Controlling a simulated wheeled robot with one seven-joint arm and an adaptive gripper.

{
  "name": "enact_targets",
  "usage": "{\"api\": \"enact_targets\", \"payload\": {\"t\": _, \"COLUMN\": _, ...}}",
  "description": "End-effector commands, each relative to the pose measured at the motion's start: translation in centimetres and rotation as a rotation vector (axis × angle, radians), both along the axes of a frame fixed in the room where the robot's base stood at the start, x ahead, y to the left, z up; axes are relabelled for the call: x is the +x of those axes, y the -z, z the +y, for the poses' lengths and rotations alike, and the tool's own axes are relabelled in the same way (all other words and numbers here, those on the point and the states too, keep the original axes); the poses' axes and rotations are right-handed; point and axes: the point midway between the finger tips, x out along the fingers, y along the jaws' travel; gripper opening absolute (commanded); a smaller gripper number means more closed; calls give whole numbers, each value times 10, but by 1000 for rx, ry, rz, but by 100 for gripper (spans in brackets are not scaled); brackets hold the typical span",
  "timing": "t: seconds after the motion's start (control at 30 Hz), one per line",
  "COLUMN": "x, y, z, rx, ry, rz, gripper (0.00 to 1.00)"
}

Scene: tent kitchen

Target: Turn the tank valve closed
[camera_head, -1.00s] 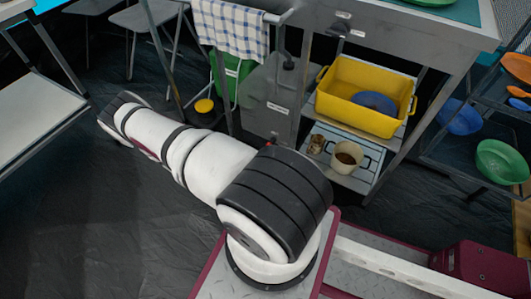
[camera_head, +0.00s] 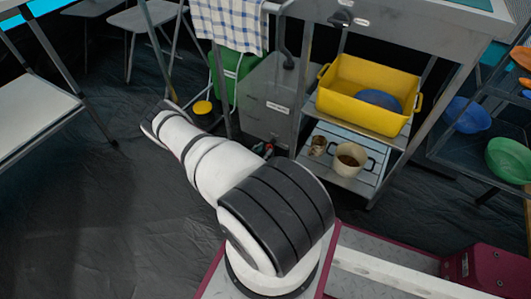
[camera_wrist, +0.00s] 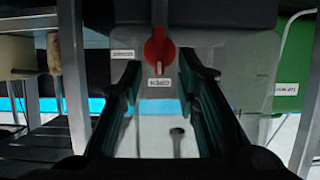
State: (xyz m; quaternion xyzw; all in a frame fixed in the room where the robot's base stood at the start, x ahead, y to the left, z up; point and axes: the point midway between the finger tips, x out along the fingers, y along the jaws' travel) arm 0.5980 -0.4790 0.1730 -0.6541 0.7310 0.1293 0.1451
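The grey tank (camera_head: 262,108) stands beside the steel table's left end in the head view. Its red valve knob shows close up in the wrist view (camera_wrist: 159,50), on the tank's grey face. A light mark on the knob's lower end points down in that picture, toward a small white label (camera_wrist: 160,83). A second label (camera_wrist: 122,55) sits to the left; both texts are hard to read. My gripper (camera_wrist: 158,60) is open, its two dark fingers on either side of the knob in the picture. I cannot tell whether they touch it.
A yellow tub (camera_head: 365,105) and a beige pot (camera_head: 347,160) stand on shelves right of the tank. A checked towel (camera_head: 230,24) and a green container (camera_head: 232,72) are to its left. Dark floor (camera_head: 110,210) is clear at left.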

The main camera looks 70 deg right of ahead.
Motion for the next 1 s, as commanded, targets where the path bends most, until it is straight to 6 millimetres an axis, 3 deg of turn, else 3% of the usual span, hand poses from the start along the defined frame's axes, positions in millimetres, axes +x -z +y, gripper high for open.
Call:
{"api": "enact_targets", "payload": {"t": 0.2, "x": -1, "y": 7, "z": -15, "rx": 1, "ry": -1, "rz": 0, "gripper": 29}}
{"api": "enact_targets", "payload": {"t": 0.5, "x": -2, "y": 7, "z": -16, "rx": 1, "ry": -1, "rz": 0, "gripper": 29}}
{"api": "enact_targets", "payload": {"t": 0.63, "x": -2, "y": 7, "z": -16, "rx": 1, "ry": 0, "rz": 1, "gripper": 0}}
{"api": "enact_targets", "payload": {"t": 1.0, "x": -2, "y": 7, "z": -16, "rx": 0, "ry": 0, "rz": -16, "gripper": 0}}
